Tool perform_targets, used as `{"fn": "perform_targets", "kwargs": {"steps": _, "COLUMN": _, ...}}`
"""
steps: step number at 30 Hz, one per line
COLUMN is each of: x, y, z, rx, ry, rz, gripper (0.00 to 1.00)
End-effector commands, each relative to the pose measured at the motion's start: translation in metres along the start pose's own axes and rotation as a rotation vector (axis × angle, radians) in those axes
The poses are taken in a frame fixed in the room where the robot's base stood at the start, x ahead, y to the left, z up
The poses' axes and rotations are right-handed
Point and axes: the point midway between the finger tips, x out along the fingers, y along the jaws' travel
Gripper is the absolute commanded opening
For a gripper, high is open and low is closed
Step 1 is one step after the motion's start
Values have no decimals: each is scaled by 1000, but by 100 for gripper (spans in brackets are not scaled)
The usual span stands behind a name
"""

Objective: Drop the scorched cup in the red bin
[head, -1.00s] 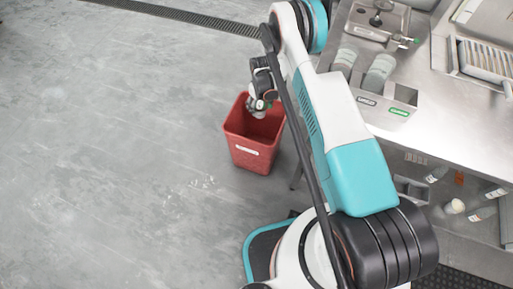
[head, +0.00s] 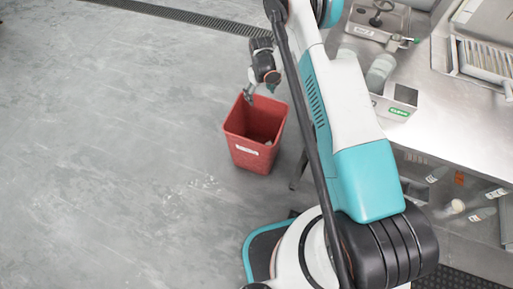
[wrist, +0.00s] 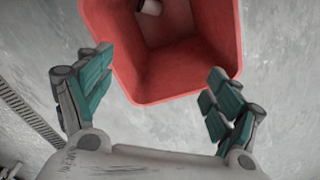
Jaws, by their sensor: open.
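The red bin (head: 245,157) stands upright on the grey floor in the head view, left of my arm. My gripper (head: 259,91) is above its far rim. In the wrist view my gripper (wrist: 158,76) is open, with its teal-padded fingers wide apart and nothing between them. The bin (wrist: 188,78) fills the top middle of that view. The scorched cup (wrist: 150,6) appears as a small pale and dark brown object inside the bin, cut by the top edge of the wrist view.
A steel counter (head: 455,135) is at the right, behind my arm, with a holder of bottles (head: 381,72) and a green label. Several small containers (head: 480,213) sit on a shelf below. A floor drain (head: 190,16) runs at the back. The floor at left is clear.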

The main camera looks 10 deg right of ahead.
Motion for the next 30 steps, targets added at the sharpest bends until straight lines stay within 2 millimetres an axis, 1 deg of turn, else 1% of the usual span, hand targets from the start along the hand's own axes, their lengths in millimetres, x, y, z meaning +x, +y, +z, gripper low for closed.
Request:
{"fn": "perform_targets", "kwargs": {"steps": 1, "x": -8, "y": 0, "z": 0, "rx": 0, "ry": 0, "rz": 0, "gripper": 84}}
{"fn": "perform_targets", "kwargs": {"steps": 3, "x": -18, "y": 0, "z": 0, "rx": 0, "ry": 0, "rz": 0, "gripper": 84}}
{"fn": "perform_targets", "kwargs": {"steps": 7, "x": -28, "y": 0, "z": 0, "rx": 0, "ry": 0, "rz": 0, "gripper": 84}}
{"fn": "perform_targets", "kwargs": {"steps": 12, "x": -33, "y": 0, "z": 0, "rx": 0, "ry": 0, "rz": 0, "gripper": 84}}
{"fn": "perform_targets", "kwargs": {"steps": 26, "x": -34, "y": 0, "z": 0, "rx": 0, "ry": 1, "rz": 0, "gripper": 84}}
{"fn": "perform_targets", "kwargs": {"steps": 28, "x": -41, "y": 0, "z": 0, "rx": 3, "ry": 5, "rz": 2, "gripper": 84}}
{"fn": "perform_targets", "kwargs": {"steps": 30, "x": -56, "y": 0, "z": -1, "rx": 9, "ry": 14, "rz": 5, "gripper": 84}}
